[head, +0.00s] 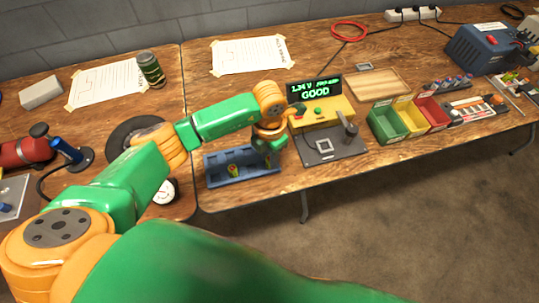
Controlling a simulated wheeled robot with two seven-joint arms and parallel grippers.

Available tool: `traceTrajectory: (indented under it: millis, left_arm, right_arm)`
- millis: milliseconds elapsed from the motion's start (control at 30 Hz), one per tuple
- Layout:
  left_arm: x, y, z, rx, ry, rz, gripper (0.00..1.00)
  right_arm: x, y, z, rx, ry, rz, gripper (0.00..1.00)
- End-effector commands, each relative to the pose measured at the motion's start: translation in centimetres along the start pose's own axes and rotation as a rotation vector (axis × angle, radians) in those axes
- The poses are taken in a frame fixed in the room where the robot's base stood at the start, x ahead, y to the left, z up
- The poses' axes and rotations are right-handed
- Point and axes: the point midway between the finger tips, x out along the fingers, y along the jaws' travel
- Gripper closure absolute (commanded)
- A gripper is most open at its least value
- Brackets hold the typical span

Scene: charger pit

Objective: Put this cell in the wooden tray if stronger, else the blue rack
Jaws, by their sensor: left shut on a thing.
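My left gripper (268,156) points down at the right end of the blue rack (213,179). It is shut on a cell, which is small and mostly hidden by the hand. The yellow tester (335,112) is right of the gripper. The wooden tray (378,84) lies behind and right of the tester, and looks empty. My right gripper is not in view.
A dark plate with a post (333,147) lies before the tester. Green, yellow and red bins (388,123) stand right of it. A battery charger (485,45) is at the far right. A dial gauge (164,190) lies left of the rack, near the table's front edge.

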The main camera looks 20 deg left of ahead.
Motion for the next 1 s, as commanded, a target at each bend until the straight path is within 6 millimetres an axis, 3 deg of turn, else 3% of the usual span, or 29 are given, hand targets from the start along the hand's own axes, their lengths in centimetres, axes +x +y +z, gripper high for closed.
traceTrajectory:
  millis: [300,333,433,1000]
  left_arm:
    - [0.22,0.01,0.01,0.000,0.000,0.000,1.00]
    - [0.22,0.01,0.01,0.000,0.000,0.000,0.65]
    - [0.22,0.01,0.01,0.000,0.000,0.000,0.38]
    - [-0.12,0.01,0.01,0.000,0.000,0.000,0.38]
  right_arm:
    - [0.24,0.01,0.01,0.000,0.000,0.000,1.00]
    - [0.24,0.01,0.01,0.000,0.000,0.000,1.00]
    - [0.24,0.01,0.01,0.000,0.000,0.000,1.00]
    - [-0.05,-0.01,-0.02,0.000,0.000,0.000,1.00]
